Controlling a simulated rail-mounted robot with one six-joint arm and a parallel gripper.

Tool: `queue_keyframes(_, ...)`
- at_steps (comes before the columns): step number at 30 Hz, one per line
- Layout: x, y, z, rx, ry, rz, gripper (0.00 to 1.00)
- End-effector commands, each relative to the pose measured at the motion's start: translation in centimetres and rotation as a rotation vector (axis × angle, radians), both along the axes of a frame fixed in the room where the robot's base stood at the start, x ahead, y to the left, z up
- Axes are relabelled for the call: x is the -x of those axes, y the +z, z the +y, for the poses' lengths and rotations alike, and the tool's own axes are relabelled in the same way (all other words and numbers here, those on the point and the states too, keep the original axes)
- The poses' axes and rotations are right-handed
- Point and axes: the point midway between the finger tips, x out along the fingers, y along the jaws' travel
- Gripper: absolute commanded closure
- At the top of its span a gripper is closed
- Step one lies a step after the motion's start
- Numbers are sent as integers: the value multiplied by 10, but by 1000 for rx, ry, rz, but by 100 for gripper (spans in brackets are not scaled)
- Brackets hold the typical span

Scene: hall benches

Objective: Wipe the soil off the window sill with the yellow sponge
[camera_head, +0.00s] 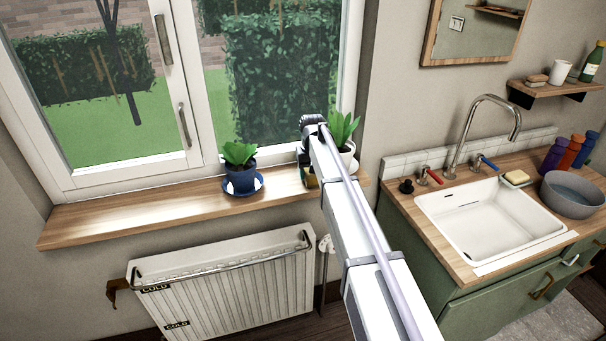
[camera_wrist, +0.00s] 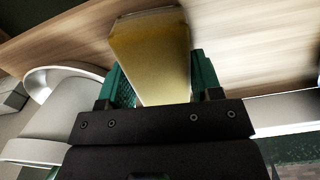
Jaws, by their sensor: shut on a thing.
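My gripper (camera_wrist: 158,80) is shut on the yellow sponge (camera_wrist: 150,45), which sits between its two green fingers in the wrist view. The window sill (camera_head: 130,213) is a long wooden board under the window. My gripper is at its right part, by the white plant pot, and my arm hides much of that spot in the head view. The bare wood of the sill (camera_wrist: 240,40) lies just beyond the sponge in the wrist view. I cannot tell whether the sponge touches it. I make out no soil on the visible wood.
A blue pot (camera_head: 240,180) on a saucer stands mid-sill, left of my gripper. The white pot (camera_head: 347,155) is close on the right. A radiator (camera_head: 225,285) is below. The sill's left part is clear.

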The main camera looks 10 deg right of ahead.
Motion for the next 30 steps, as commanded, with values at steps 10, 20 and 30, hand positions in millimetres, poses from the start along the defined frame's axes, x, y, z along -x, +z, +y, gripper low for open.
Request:
queue_keyframes(10, -1, 2, -5, 0, 0, 0, 58)
queue_keyframes(20, 0, 45, -4, 0, 0, 0, 58)
queue_keyframes(30, -1, 61, -4, -1, 1, 0, 58)
